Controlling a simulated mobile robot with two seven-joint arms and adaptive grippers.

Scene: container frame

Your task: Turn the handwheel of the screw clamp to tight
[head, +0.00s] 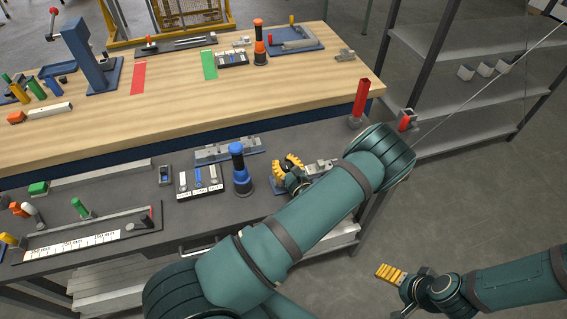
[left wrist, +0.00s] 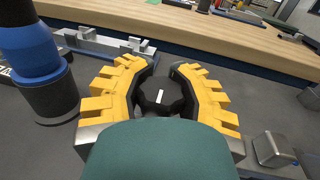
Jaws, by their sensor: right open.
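The handwheel (left wrist: 161,96) of the screw clamp is a dark, lobed knob with a white mark on top, in the middle of the left wrist view. My left gripper (left wrist: 165,82) has its yellow fingers on both sides of the handwheel, with the dark pads against its rim. In the head view my left gripper (head: 287,167) is over the clamp (head: 318,168) at the right part of the dark bench, hiding the handwheel there. The clamp's metal block (left wrist: 272,150) shows at lower right in the left wrist view. My right gripper (head: 390,273) is open and empty, over the floor.
A blue-and-black cylindrical tool (head: 240,170) stands close left of the left gripper. A metal fixture (head: 228,150) lies behind it, and a labelled switch panel (head: 200,181) farther left. A red post (head: 360,98) stands at the bench's right end. The wooden table (head: 180,105) is behind.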

